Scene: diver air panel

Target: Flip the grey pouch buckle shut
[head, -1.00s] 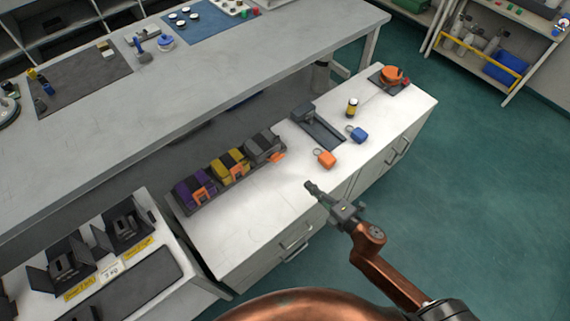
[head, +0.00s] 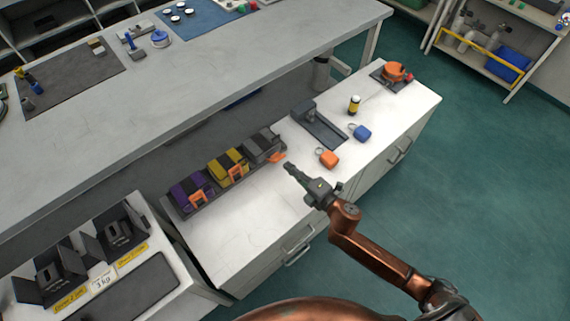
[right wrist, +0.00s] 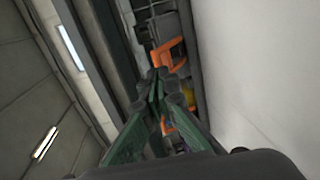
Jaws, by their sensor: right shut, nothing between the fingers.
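The grey pouch (head: 262,146) sits at the right end of a dark tray (head: 212,196) on the white counter. Its orange buckle (head: 277,157) sticks out from the pouch's front toward the counter, apparently flipped open. In the right wrist view an orange buckle (right wrist: 168,54) shows just beyond my fingertips. My right gripper (head: 289,167) is shut and empty, just in front of and to the right of the grey pouch's buckle; in the right wrist view its green fingers (right wrist: 160,80) meet. I cannot tell whether it touches the buckle. My left gripper is not in view.
The yellow pouch (head: 228,166) and purple pouch (head: 190,192) share the tray, with orange buckles down their fronts. An orange padlock (head: 328,159) and a blue padlock (head: 361,132) lie to the right. The counter front is clear.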

